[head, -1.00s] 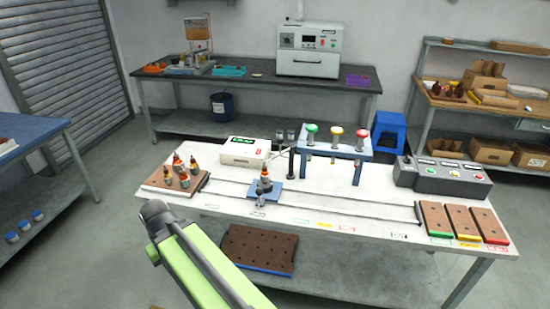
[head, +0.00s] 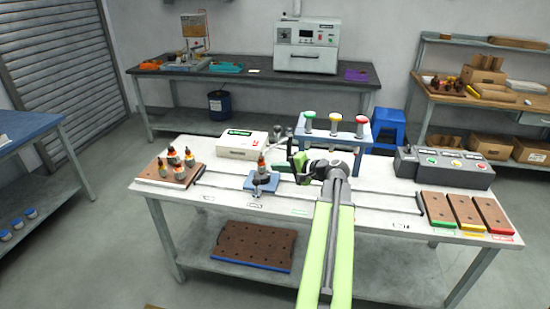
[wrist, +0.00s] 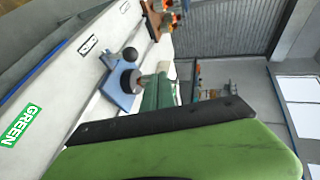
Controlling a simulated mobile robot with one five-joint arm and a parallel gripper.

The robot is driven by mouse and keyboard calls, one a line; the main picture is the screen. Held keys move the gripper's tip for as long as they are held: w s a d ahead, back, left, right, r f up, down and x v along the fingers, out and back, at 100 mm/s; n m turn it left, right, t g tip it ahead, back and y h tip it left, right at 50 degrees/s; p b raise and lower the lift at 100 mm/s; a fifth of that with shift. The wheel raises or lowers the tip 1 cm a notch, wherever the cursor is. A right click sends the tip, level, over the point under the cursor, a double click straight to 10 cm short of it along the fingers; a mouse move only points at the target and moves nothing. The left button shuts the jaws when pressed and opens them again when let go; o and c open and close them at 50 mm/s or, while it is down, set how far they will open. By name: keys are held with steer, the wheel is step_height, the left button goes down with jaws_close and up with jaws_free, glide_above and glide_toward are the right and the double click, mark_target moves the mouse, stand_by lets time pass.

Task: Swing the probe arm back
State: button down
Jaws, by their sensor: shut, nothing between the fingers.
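The black upright post of the probe arm (head: 290,150) stands behind the rail on the white bench, right of the tester. Part of it is hidden by my gripper and wrist, and I cannot tell the arm's exact angle. My gripper (head: 300,170) is shut and empty, close beside the post; contact cannot be told. A green finger with a black pad (wrist: 160,130) fills the lower wrist view. An armature (head: 262,168) stands upright on the blue carriage (head: 262,184), left of my gripper. The carriage also shows in the wrist view (wrist: 118,98).
The white tester (head: 242,145) stands behind the carriage. A blue stand with green, yellow and red lamps (head: 335,128) is behind my wrist. A brown tray (head: 156,179) of several armatures is left. A control box (head: 445,167) and colour-edged trays are right.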

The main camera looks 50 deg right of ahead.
steer(key=s+d+r+m+t+h, duration=0.1)
steer(key=s+d+r+m+h, duration=0.1)
steer(key=s+d, duration=0.3)
steer(key=shift+s+d+r+t, duration=0.15)
steer(key=shift+d+r+t, duration=0.25)
steer(key=shift+d, duration=0.75)
steer(key=w+f+b, duration=0.3)
steer(key=w, duration=1)
steer(key=shift+w, duration=0.4)
steer(key=shift+d, duration=0.1)
